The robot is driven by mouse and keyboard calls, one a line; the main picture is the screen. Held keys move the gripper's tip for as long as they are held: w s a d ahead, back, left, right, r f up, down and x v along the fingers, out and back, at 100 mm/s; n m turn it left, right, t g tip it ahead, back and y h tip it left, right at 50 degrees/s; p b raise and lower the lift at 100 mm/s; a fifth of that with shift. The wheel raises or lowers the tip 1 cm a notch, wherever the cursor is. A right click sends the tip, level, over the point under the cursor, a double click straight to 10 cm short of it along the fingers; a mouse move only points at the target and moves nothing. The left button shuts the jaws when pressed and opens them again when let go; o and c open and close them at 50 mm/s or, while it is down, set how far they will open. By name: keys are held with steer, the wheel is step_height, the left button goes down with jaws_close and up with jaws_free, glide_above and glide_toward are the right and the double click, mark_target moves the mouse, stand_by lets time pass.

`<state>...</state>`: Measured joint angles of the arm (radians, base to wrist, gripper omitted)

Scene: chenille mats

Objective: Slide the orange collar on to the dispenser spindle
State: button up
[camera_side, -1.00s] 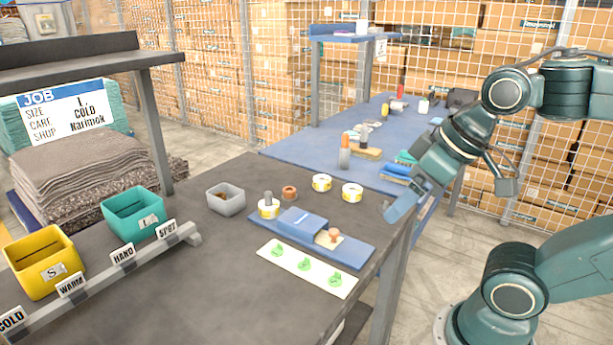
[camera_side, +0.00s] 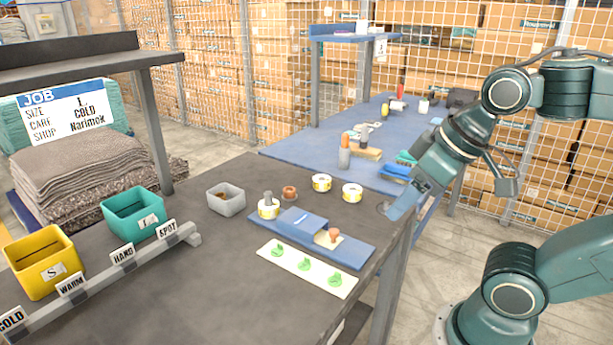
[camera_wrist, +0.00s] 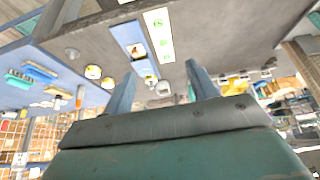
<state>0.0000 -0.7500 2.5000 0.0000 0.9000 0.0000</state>
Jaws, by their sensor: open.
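The orange collar (camera_side: 289,191) is a small orange-brown ring on the dark bench, apart from the dispenser and behind it. The dispenser (camera_side: 355,253) has a long blue base. Its grey spindle (camera_side: 268,197) stands upright at the base's left end, with a yellow-and-white roll (camera_side: 268,210) around it. My gripper (camera_side: 393,211) is at the bench's right edge, right of the dispenser and well away from the collar. In the wrist view my gripper (camera_wrist: 160,82) has its two fingers wide apart with nothing held between them. The collar is too small to make out surely there.
Two loose rolls (camera_side: 322,183) (camera_side: 352,193) stand right of the collar. A grey bin (camera_side: 226,200) is on its left. A brown-knobbed stamp (camera_side: 333,236) sits by the base, and a card with green marks (camera_side: 306,269) lies in front. Blue table (camera_side: 290,152) behind holds bottles and brushes.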

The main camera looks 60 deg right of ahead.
stand_by(0.3)
steer(key=w+d+r+n+y, duration=0.15)
steer(key=w+d, duration=0.25)
steer(key=w, duration=0.8)
steer(key=w+d+n+y, duration=0.1)
steer(key=w+d+n, duration=0.25)
steer(key=w, duration=0.85)
steer(key=w+d+f+n+y, duration=0.1)
steer(key=w+d+f, duration=0.3)
steer(key=d+f, duration=0.3)
steer(key=w+d+f+n+t+y, duration=0.1)
steer(key=w+d+f, duration=0.3)
steer(key=d, duration=1)
step_height(320, 180, down, 3)
steer(key=shift+w+f+n+t+y, duration=0.15)
steer(key=shift+w+n+t+y, duration=0.2)
steer(key=shift+y, duration=0.1)
steer(key=shift+a, duration=0.1)
glide_toward(289, 192)
steer(key=shift+w+f, duration=1.25)
steer(key=shift+w, duration=0.3)
